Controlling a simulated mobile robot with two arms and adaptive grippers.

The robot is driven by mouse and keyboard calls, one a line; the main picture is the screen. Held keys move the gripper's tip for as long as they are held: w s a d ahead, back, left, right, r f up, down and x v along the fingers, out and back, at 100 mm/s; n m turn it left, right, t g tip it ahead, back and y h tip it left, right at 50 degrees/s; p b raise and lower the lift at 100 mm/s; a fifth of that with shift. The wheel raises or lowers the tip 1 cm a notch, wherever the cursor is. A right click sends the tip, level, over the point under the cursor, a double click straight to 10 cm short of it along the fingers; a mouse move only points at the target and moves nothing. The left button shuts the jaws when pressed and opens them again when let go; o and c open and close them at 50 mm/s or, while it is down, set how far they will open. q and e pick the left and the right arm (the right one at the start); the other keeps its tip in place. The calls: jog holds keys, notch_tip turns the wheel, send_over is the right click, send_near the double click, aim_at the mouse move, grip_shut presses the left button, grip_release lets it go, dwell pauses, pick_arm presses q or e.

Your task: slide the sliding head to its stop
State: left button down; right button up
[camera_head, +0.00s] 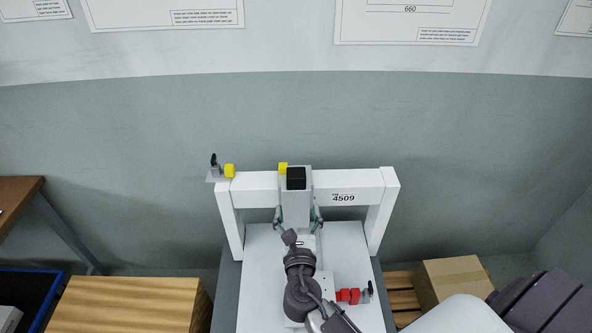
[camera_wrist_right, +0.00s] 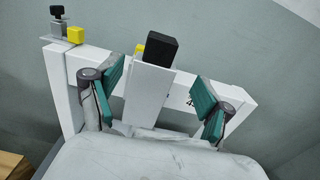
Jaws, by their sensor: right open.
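The sliding head (camera_head: 295,207) is a light grey upright block with a black cap, on the white gantry crossbeam (camera_head: 352,186), near its middle. A small yellow pad shows at its left side. The stop (camera_head: 229,171) is a yellow block on a bracket with a black knob at the beam's left end, with a clear gap between it and the head. My right gripper (camera_head: 298,217) is open, its green-padded fingers on either side of the head. The right wrist view also shows the head (camera_wrist_right: 147,95) between the fingers, with gaps visible. My left gripper is not in view.
A red clamp-like part (camera_head: 348,296) with a black knob lies on the white gantry bed (camera_head: 345,250), right of my arm. A cardboard box (camera_head: 452,280) stands at the right. A wooden box (camera_head: 130,300) and a table (camera_head: 20,195) are at the left. The beam between head and stop is clear.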

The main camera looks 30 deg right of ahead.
aim_at(296, 184)
jog(key=p+x, duration=0.1)
jog(key=x, duration=0.4)
jog(key=shift+r, duration=0.2)
jog(key=x, duration=0.3)
jog(key=shift+w+d+f, duration=0.2)
jog(key=shift+w, duration=0.15)
jog(key=shift+x, duration=1.1)
jog(key=shift+w+d, duration=0.2)
jog(key=shift+w, duration=0.1)
jog(key=shift+w+d, duration=0.1)
jog(key=shift+w, duration=0.15)
jog(key=shift+w+d, duration=0.1)
jog(key=shift+c, duration=0.5)
jog(key=c, duration=1.3)
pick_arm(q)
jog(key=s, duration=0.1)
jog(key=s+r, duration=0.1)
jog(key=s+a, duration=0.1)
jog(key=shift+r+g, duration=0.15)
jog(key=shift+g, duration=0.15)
pick_arm(e)
grip_shut()
